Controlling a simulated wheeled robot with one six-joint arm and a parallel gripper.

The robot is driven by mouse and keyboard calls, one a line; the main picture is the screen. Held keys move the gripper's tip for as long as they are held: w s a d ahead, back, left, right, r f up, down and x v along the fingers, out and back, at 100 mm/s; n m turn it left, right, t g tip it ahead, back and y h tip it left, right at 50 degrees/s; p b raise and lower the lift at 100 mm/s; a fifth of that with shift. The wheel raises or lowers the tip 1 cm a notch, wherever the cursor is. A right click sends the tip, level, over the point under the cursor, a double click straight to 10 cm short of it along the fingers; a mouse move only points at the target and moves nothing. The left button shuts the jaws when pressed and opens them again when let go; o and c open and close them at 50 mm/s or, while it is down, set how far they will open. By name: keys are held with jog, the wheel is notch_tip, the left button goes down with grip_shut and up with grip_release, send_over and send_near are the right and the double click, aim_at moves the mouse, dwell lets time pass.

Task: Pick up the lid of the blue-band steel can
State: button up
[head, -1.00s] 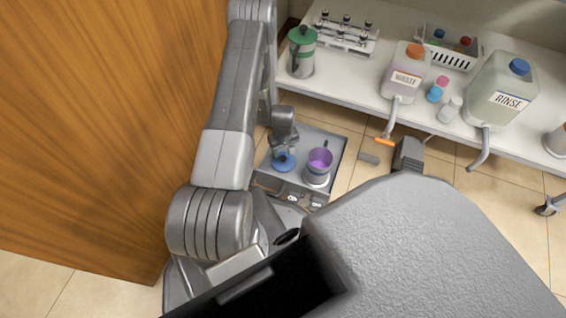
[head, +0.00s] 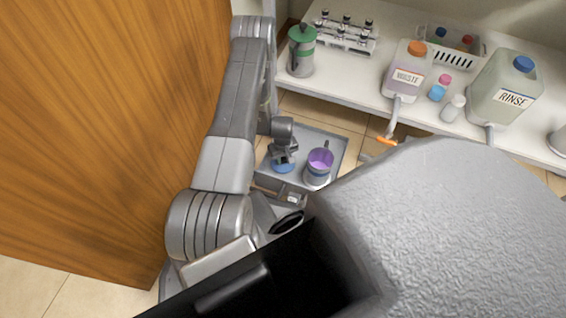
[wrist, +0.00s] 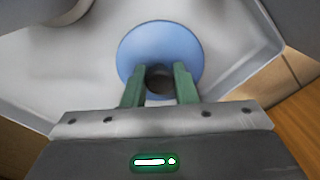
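The blue lid (wrist: 160,36) is a round blue disc with a dark knob (wrist: 160,80) in its middle.
The grey tray (head: 335,150) holds the lid and the can. Behind it, a white bench (head: 345,83) carries a green-topped canister (head: 301,52), a waste jug (head: 408,78), a rinse jug (head: 503,90) and small bottles. A wooden panel (head: 110,120) stands close left of my arm.

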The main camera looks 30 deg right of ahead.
jog(key=c, duration=0.3)
